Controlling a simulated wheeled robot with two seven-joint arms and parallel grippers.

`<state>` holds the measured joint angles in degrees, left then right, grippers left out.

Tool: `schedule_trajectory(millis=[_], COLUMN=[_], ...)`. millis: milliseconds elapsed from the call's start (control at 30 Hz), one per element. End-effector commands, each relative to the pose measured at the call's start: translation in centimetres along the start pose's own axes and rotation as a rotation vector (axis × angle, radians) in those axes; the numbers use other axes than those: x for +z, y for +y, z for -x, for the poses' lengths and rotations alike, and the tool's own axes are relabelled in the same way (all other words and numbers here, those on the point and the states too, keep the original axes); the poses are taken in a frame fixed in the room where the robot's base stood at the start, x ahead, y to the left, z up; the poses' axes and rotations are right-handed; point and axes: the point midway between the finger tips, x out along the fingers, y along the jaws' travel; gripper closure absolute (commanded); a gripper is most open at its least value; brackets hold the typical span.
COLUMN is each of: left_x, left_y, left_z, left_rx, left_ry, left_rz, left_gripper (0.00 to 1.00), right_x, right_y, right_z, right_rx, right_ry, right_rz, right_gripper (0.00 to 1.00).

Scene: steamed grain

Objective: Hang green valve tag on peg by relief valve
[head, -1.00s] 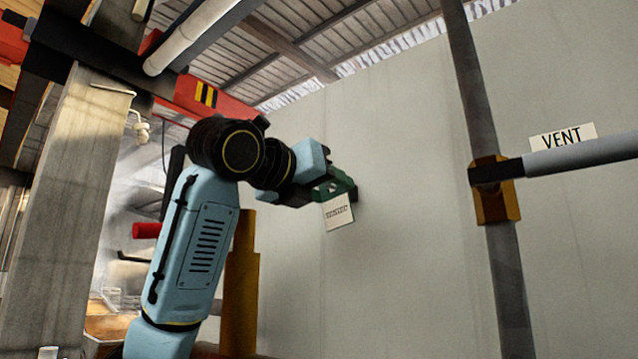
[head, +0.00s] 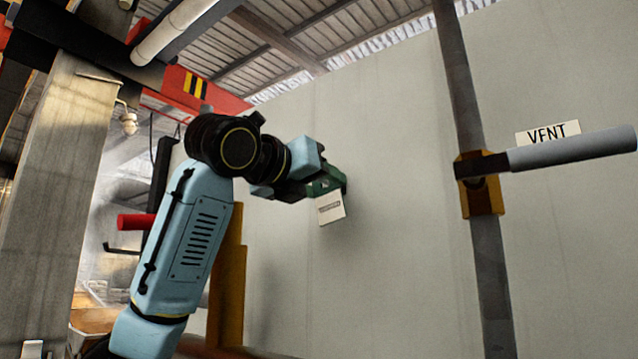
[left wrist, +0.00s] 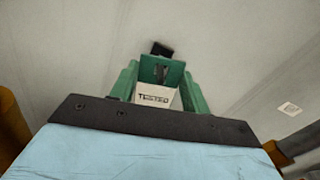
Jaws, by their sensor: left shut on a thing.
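My left gripper (head: 322,184) is up against the pale wall in the head view, with its green fingers shut on the tag. The tag has a green upper part with a hole (left wrist: 172,68) and a white face (head: 331,208) hanging below. In the left wrist view that face reads "TESTED" (left wrist: 157,97). A small black piece (left wrist: 162,48), which looks like the peg, shows on the wall just beyond the tag's top edge. Something dark shows in the hole; I cannot tell whether the peg passes through it. My right gripper is not in view.
A grey pipe (head: 570,150) with a "VENT" label (head: 548,132) sticks out at the right, by a yellow bracket (head: 482,200) on an upright pipe (head: 458,90). A yellow post (head: 229,285) stands behind my left arm. The wall between is clear.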

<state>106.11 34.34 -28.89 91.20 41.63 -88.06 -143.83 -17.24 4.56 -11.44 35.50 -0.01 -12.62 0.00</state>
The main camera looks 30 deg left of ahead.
Motion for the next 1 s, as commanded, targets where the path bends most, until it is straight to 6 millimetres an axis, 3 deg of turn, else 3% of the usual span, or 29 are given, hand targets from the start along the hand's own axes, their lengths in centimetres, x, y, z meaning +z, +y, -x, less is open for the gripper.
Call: schedule_trajectory(millis=[33, 200, 567, 667, 1000], left_x=[0.0, 0.0, 0.0, -0.1, -0.1], left_y=[0.0, 0.0, 0.0, 0.0, 0.1], left_z=[0.0, 0.0, 0.5, 1.8, 9.3], left_rx=[0.0, 0.0, -0.001, -0.001, 0.0], left_ry=[0.0, 0.0, -0.002, -0.003, -0.006], left_rz=[0.0, 0.0, 0.0, 0.0, -0.001], left_gripper=[0.51, 0.29, 0.28, 0.28, 0.28], right_x=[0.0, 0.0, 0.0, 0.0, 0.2], right_y=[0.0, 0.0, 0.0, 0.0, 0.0], right_z=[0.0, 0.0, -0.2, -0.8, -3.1], right_rx=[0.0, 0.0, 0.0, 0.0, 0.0], right_ry=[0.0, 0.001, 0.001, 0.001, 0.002], right_rz=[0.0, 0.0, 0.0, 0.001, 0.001], right_gripper=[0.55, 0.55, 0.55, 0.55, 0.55])
